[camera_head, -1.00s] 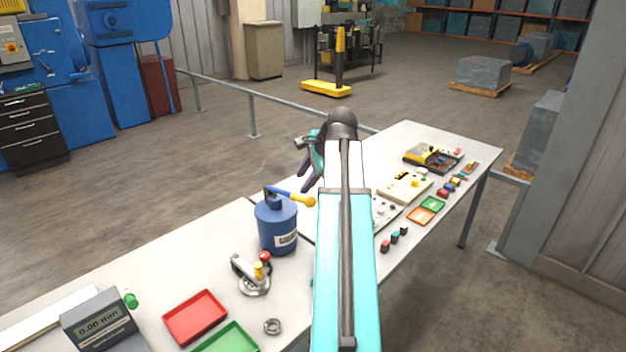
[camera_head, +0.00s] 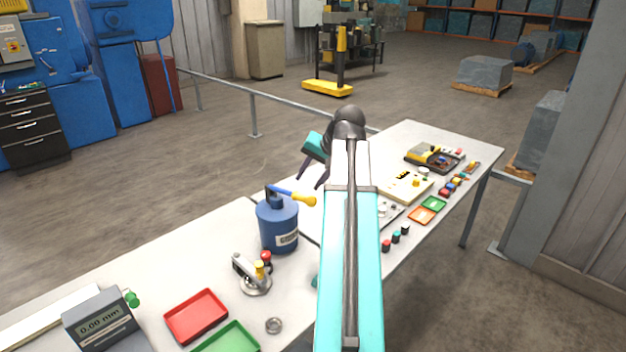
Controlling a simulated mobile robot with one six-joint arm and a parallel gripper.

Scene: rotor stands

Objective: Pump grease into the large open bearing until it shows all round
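A blue grease canister (camera_head: 278,228) with a white label stands upright on the table. Its blue lever (camera_head: 287,192) points right and ends in a yellow knob (camera_head: 304,199). My gripper (camera_head: 308,184) is open and empty, with two dark fingers hanging apart just above and behind the knob. I cannot tell whether they touch it. A small metal ring (camera_head: 274,326), perhaps a bearing, lies by the front edge. A round metal fixture (camera_head: 255,286) with a yellow and a red knob stands in front of the canister. I cannot tell which one is the large open bearing, and no grease shows.
A red tray (camera_head: 196,316), a green tray (camera_head: 226,341) and a grey gauge reading 0.00 mm (camera_head: 100,319) are at the front left. Small coloured parts, boards and a yellow-black box (camera_head: 433,156) fill the right end. The table (camera_head: 140,262) is clear left of the canister.

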